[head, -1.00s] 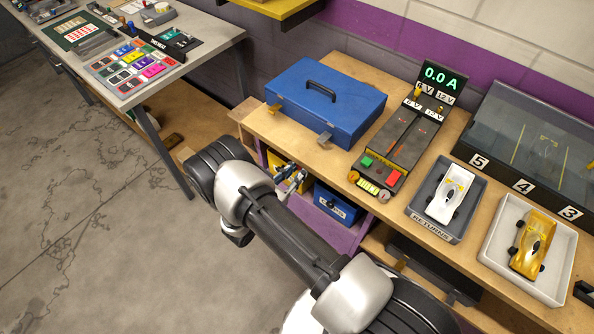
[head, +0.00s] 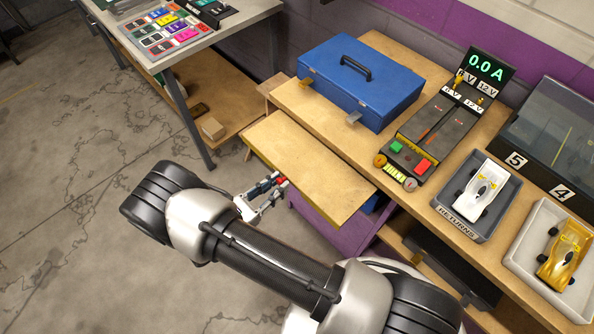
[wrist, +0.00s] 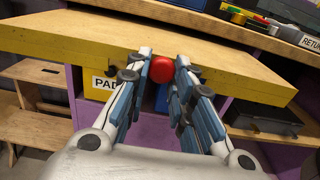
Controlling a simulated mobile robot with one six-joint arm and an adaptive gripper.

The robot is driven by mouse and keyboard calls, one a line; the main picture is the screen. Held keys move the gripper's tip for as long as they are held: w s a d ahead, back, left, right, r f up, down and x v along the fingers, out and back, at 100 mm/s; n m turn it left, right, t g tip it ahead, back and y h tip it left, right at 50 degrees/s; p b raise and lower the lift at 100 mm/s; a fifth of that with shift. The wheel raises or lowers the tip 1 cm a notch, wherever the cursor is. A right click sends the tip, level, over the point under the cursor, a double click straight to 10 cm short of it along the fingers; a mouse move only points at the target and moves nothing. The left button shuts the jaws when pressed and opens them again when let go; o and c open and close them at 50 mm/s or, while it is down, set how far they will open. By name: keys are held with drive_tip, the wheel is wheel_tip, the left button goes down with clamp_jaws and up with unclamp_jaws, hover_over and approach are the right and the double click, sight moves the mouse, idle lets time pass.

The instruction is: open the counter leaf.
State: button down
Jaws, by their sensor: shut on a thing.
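The counter leaf (head: 305,165) is a wooden board with a yellow edge. In the head view it juts out from the front of the counter, below the blue case. In the wrist view its yellow front edge (wrist: 230,84) spans the picture. A red knob (wrist: 161,69) sits at the middle of that edge. My gripper (head: 279,184) is at the leaf's outer edge, shut on the red knob, with one finger on each side of it in the wrist view.
On the counter stand a blue case (head: 362,82), a control panel (head: 440,130), a grey returns tray (head: 462,220) and a white tray (head: 524,262) with cars. A grey table (head: 240,14) stands at the left. Floor (head: 70,190) left of my arm is clear.

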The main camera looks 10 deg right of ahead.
drive_tip(key=b+v, duration=0.1)
drive_tip(key=v, duration=0.5)
drive_tip(key=shift+s+a, duration=0.25)
drive_tip(key=c, duration=1.5)
unclamp_jaws()
drive_tip(key=shift+a, duration=0.1)
drive_tip(key=v, duration=1.1)
drive_tip(key=shift+s+a, duration=0.25)
drive_tip(key=shift+a, duration=0.05)
